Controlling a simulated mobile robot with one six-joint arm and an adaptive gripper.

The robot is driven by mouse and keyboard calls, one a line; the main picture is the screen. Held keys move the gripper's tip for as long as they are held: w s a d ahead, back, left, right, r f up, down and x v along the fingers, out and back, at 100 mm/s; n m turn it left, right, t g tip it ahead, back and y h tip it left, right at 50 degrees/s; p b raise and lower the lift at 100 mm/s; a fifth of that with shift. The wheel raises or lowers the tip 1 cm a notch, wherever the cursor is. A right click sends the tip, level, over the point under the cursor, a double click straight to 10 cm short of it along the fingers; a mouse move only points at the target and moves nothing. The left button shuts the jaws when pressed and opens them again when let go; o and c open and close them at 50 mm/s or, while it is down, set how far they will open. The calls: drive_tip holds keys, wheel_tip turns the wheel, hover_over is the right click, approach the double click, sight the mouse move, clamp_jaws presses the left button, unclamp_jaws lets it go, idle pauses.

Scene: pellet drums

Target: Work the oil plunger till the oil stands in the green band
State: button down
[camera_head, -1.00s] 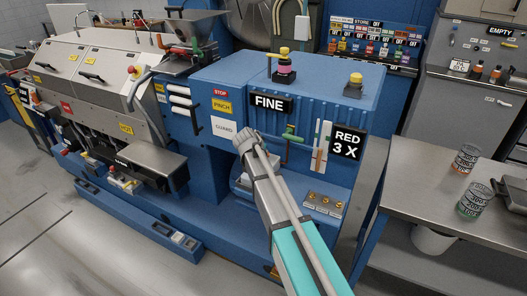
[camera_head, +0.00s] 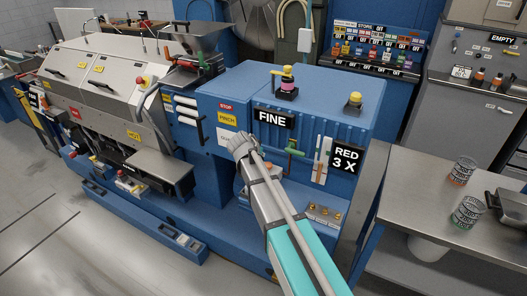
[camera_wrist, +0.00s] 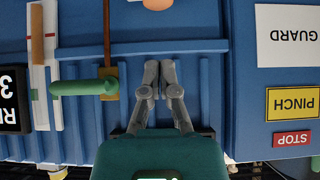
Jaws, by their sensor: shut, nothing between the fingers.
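A white sight gauge (camera_head: 320,158) stands on the blue machine front. In the wrist view, which is upside down, the gauge (camera_wrist: 38,95) has a brown column over part of its length and a small green mark; the exact oil level is hard to read. Beside it is a green handle (camera_wrist: 80,87) at a slim brown rod (camera_wrist: 107,40); it also shows in the head view (camera_head: 293,148). I cannot tell whether this is the plunger. My gripper (camera_wrist: 158,72) is shut and empty before the ribbed panel, apart from the handle. Its fingertips are hidden in the head view.
The blue machine top carries a yellow-capped pink fitting (camera_head: 288,84) and a yellow knob (camera_head: 355,99). Signs read FINE (camera_head: 270,118), RED 3 X (camera_head: 345,155) and GUARD (camera_wrist: 289,35). A steel bench (camera_head: 420,185) with cans (camera_head: 466,213) stands at right.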

drive_tip(key=shift+p+v, duration=0.6)
drive_tip(key=shift+v, duration=0.65)
idle(0.7)
drive_tip(key=s+d+f+n+g+y+b, duration=0.1)
drive_tip(key=s+d, duration=0.3)
drive_tip(key=s, duration=0.5)
drive_tip(key=s+d+f+n+g+y, duration=0.2)
drive_tip(key=s+d+f+n+g, duration=0.1)
drive_tip(key=s, duration=0.5)
drive_tip(key=s+d+f+n+g+y+b, duration=0.1)
drive_tip(key=s+d+f+n+g+y, duration=0.1)
drive_tip(key=s, duration=0.7)
wheel_tip(320, 180, down, 2)
drive_tip(key=d+g, duration=0.1)
drive_tip(key=d, duration=0.1)
drive_tip(key=shift+s+d+n+g+b, duration=0.3)
drive_tip(key=shift+s+d, duration=0.05)
drive_tip(key=shift+d, duration=0.05)
